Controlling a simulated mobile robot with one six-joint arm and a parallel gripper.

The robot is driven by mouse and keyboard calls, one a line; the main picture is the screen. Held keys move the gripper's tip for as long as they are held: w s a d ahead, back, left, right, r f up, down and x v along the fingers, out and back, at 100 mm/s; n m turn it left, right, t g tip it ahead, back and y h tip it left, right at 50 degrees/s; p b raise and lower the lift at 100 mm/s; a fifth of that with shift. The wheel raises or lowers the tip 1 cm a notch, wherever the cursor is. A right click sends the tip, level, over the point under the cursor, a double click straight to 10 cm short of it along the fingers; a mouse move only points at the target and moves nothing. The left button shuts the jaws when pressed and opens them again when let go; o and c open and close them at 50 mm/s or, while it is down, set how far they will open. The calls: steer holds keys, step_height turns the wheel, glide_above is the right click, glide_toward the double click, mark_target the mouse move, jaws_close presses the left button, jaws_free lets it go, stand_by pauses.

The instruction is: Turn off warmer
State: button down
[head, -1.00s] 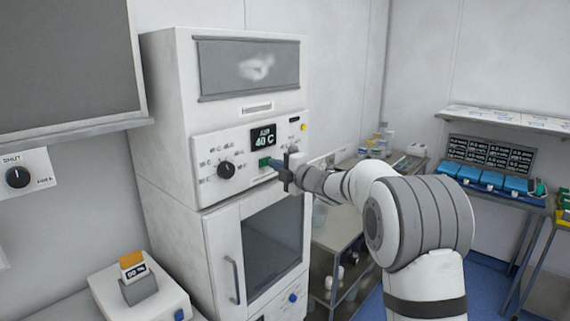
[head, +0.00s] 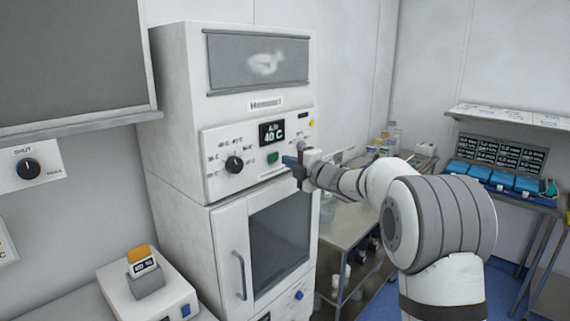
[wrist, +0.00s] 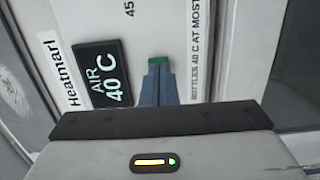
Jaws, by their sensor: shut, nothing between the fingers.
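The warmer (head: 172,130) is a tall white cabinet with a glass-fronted door below and a control panel above. Its display (head: 272,132) reads AIR 40 C and also shows in the wrist view (wrist: 104,73). A black dial (head: 234,164) sits left of a green switch (head: 272,157). My gripper (head: 288,160) is shut and empty, just right of the green switch in the head view. In the wrist view the blue fingertips (wrist: 158,68) point at the green switch (wrist: 158,59) and hide part of it; whether they touch it I cannot tell.
A blue knob (head: 299,295) and a door handle (head: 239,275) are on the lower cabinet. A white device (head: 125,298) stands at lower left. A steel cart (head: 345,238) with bottles stands right of the warmer, behind my arm.

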steer(key=w+d+b+v, duration=0.2)
steer(key=b+v, duration=0.1)
steer(key=v, duration=0.8)
steer(key=shift+s+d, duration=0.25)
steer(key=shift+s, duration=0.05)
steer(key=shift+r, duration=0.15)
